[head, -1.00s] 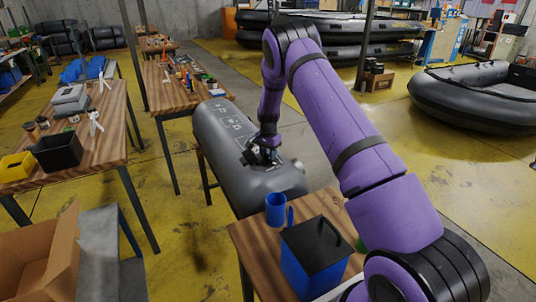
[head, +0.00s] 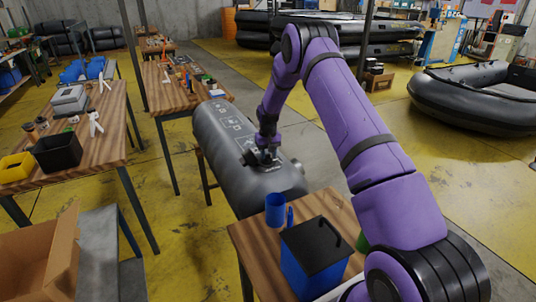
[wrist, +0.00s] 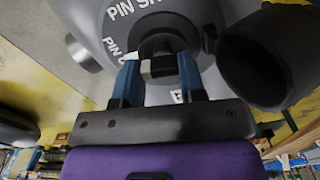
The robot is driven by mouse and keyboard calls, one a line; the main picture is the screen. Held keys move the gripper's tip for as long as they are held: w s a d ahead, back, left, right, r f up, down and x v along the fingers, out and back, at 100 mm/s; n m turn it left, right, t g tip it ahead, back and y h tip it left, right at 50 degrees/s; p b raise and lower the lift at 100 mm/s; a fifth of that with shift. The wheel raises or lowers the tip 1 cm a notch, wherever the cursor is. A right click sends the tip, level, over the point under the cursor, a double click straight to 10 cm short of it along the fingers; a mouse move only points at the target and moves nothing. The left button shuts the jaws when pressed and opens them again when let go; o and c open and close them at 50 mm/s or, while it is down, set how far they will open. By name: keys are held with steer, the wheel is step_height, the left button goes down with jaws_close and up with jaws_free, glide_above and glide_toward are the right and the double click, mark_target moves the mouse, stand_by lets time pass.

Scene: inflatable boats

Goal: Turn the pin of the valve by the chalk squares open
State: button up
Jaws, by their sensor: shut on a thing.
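The grey inflatable tube (head: 215,150) lies on a stand mid-picture, with white chalk squares (head: 232,122) along its top. My gripper (head: 266,154) points down at the tube's near part, just this side of the squares. In the wrist view the dark round valve (wrist: 162,42) sits among white "PIN S..." lettering. My gripper's two blue fingers (wrist: 159,70) reach to the valve's middle and are shut on its pin. The pin is mostly hidden between the fingertips, so its turn position cannot be told.
A dark cylinder (wrist: 262,62) stands close right of the fingers in the wrist view. A near table holds a blue cup (head: 275,208) and a blue bin with a black lid (head: 314,245). Other work tables stand left; a black boat (head: 480,95) is at right.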

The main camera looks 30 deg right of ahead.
steer(key=shift+n, duration=0.8)
steer(key=o, duration=0.9)
steer(key=shift+r, duration=0.1)
step_height(320, 180, up, 11)
steer(key=shift+f, duration=0.15)
